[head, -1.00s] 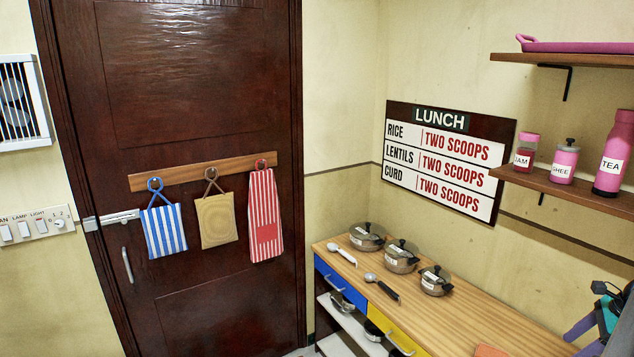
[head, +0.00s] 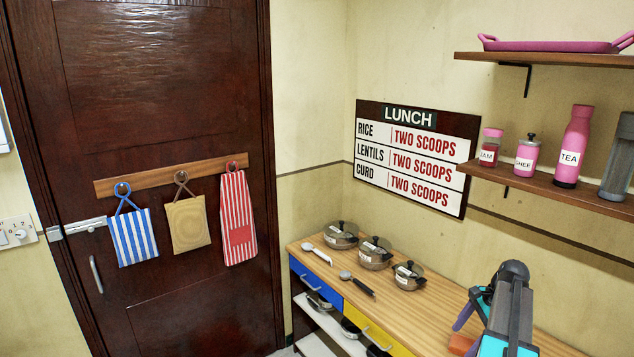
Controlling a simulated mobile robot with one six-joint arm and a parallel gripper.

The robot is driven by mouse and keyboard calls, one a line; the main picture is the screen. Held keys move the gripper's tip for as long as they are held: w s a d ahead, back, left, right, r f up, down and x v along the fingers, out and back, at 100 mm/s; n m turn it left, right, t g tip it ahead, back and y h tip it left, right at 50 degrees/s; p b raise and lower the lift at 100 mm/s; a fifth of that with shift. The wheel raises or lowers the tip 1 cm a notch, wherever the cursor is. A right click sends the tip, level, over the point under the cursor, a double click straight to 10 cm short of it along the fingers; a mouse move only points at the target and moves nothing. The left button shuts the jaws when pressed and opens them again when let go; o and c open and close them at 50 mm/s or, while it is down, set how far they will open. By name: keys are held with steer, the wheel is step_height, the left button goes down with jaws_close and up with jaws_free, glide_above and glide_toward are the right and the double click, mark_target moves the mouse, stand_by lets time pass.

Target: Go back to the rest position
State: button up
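My arm (head: 505,305), dark grey with teal and purple parts, rises at the lower right of the head view, in front of the wooden counter (head: 450,300). The view runs out below it, so its lower part is hidden. I cannot make out the gripper's two fingertips, or whether they are apart or together. I see nothing clearly held.
The counter carries three lidded pots (head: 375,253), two spoons (head: 357,284) and an orange item (head: 460,344). Shelves (head: 560,190) with pink jars and bottles stick out at the right. Cloths (head: 188,222) hang on the dark door (head: 150,90) at left.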

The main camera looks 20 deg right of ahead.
steer(key=w+a+f+n+g, duration=0.1)
steer(key=w+a+f+n, duration=0.25)
steer(key=a, duration=0.45)
steer(key=w+a+f+n+h, duration=0.1)
steer(key=w+a+f+n, duration=0.2)
steer(key=a, duration=0.5)
steer(key=w+a+f+n+g, duration=0.15)
steer(key=a+f+n, duration=0.25)
steer(key=a, duration=0.5)
steer(key=s+a+f+n+h, duration=0.1)
steer(key=a+f+n, duration=0.25)
steer(key=a, duration=0.45)
steer(key=s+a+f+n, duration=0.1)
steer(key=a+f+n, duration=0.1)
steer(key=a+n, duration=0.35)
steer(key=s+a+f+n+h, duration=0.1)
steer(key=a+f+n, duration=0.1)
steer(key=a, duration=0.8)
steer(key=s+f+g+b, duration=0.5)
steer(key=s+f+b, duration=0.5)
steer(key=s+f, duration=1.5)
step_height(320, 180, down, 4)
steer(key=shift+s+r, duration=0.25)
steer(key=shift+s, duration=0.05)
steer(key=shift+d, duration=0.1)
steer(key=shift+c, duration=0.2)
